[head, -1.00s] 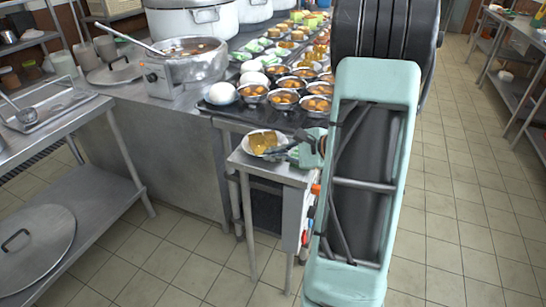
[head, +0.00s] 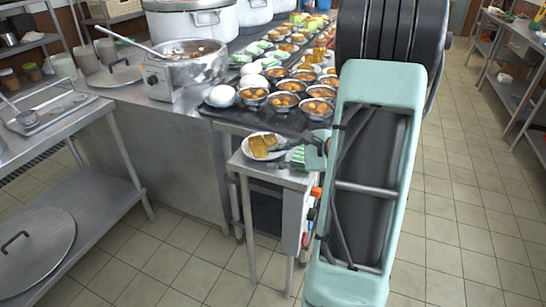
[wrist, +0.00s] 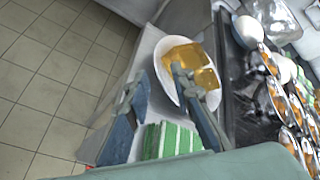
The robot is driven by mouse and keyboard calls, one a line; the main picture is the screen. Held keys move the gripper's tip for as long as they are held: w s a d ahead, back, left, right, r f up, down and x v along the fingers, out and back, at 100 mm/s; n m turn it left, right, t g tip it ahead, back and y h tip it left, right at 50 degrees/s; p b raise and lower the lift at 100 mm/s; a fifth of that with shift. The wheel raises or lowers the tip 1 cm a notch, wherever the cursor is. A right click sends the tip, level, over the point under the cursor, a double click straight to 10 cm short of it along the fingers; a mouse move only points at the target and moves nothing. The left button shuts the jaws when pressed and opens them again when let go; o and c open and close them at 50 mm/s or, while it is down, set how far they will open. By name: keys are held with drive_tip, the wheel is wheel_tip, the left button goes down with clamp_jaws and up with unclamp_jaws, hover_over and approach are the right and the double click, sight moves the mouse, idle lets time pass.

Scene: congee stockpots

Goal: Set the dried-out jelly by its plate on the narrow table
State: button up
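The narrow steel table (head: 240,163) stands at the end of the counter; its top also shows in the wrist view (wrist: 146,52). A white plate (head: 247,149) with amber jelly pieces (head: 262,146) lies on it. The plate (wrist: 160,72) and amber pieces (wrist: 187,58) also show in the wrist view. A green-and-white striped jelly block (wrist: 172,141) is beside the plate, low between my fingers; in the head view it (head: 297,155) is partly hidden. My gripper (wrist: 158,82) has its fingers spread, one reaching over the plate's edge. Contact with the block is unclear.
A steel pot (head: 190,65) stands behind left. The tiled floor (head: 460,200) on the right is clear.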

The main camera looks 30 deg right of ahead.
drive_tip(key=p+v, duration=0.1)
drive_tip(key=v, duration=0.9)
drive_tip(key=shift+s+d, duration=0.1)
